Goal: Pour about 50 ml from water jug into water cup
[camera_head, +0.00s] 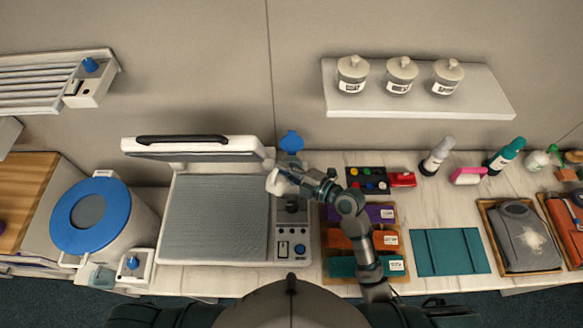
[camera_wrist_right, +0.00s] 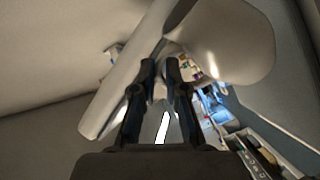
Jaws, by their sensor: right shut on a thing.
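My right gripper (camera_head: 300,181) reaches over the right edge of a flat press. It is shut on a pale white vessel (camera_head: 278,183), which I take to be the water jug. In the right wrist view the fingertips (camera_wrist_right: 160,72) close on part of this jug (camera_wrist_right: 232,42). The jug looks tilted there; its mouth and any water cannot be made out. A blue-topped item (camera_head: 291,141) stands just behind the gripper; I cannot tell whether it is the water cup. No cup shows clearly below the jug. My left gripper is not in view.
The press (camera_head: 215,218) has its lid raised. A white drum with a blue lid (camera_head: 92,215) stands left. Purple, orange and teal packs (camera_head: 365,240) lie under my right arm. Bottles (camera_head: 437,157) stand at the back right. A shelf (camera_head: 420,98) with canisters hangs above.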

